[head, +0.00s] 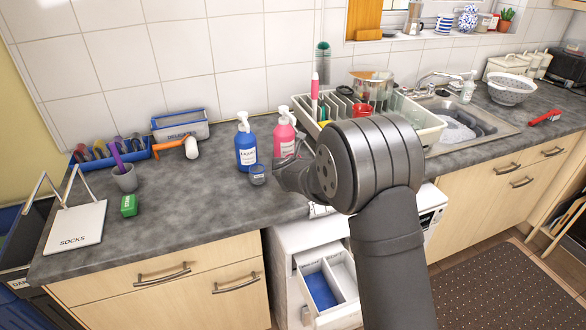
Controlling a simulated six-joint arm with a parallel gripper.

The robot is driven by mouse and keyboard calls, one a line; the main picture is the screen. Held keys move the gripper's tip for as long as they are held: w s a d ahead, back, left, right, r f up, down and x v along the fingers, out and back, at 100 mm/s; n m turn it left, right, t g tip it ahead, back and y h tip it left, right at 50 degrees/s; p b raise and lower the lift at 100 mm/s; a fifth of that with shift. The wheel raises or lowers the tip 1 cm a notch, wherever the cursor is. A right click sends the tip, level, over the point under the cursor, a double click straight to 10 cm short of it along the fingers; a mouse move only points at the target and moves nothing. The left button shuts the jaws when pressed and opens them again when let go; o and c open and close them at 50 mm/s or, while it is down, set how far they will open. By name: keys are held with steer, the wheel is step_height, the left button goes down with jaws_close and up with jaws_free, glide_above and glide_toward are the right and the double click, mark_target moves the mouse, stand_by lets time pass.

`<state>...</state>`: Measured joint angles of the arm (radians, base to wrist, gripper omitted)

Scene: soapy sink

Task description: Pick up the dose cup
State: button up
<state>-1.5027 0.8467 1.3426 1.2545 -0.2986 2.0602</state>
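A small grey-blue cup with a pale label (258,175), which looks like the dose cup, stands upright on the worktop. It is just in front of a blue pump bottle (246,146). My gripper (280,177) is just right of the cup, low over the worktop and in front of a pink pump bottle (285,140). The arm's wrist hides much of the gripper, so its fingers and any contact with the cup are unclear.
A dish rack (432,133) stands behind my arm, beside the sink (470,120). Below, a detergent drawer (327,283) is open. The worktop left of the cup is clear.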

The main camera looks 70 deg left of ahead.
steer(key=shift+w+a+f, duration=0.2)
steer(key=shift+a+f, duration=0.1)
steer(key=shift+a, duration=0.15)
steer(key=c, duration=1.1)
steer(key=shift+o, duration=0.2)
